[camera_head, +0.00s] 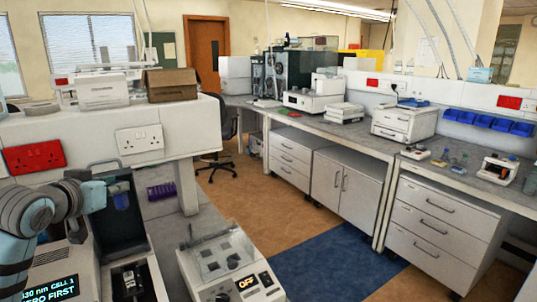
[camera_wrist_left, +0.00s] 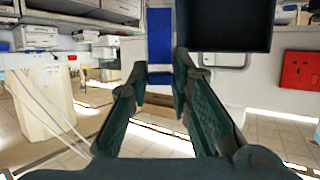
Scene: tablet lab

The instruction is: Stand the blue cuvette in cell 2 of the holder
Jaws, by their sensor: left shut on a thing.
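The blue cuvette (camera_head: 121,200) is held roughly upright in front of the dark inside of the raised instrument lid (camera_head: 118,232). It also shows as a blue strip in the left wrist view (camera_wrist_left: 161,35). My left gripper (camera_head: 112,190) is shut on it, with a dark green finger on each side (camera_wrist_left: 160,80). The holder (camera_head: 132,283) looks like the dark block in the open bay below the cuvette; its cells are too small to tell apart. The cuvette is apart from it. The instrument display (camera_head: 52,290) reads "CELL 1" and "ZERO FIRST". My right gripper is not in view.
The raised lid stands close behind the cuvette. A purple rack (camera_head: 161,190) lies on the bench to the right of the lid. A boxy device with a clear cover and an "OFF" display (camera_head: 247,282) stands further right. A wall ledge with sockets (camera_head: 110,138) runs behind.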

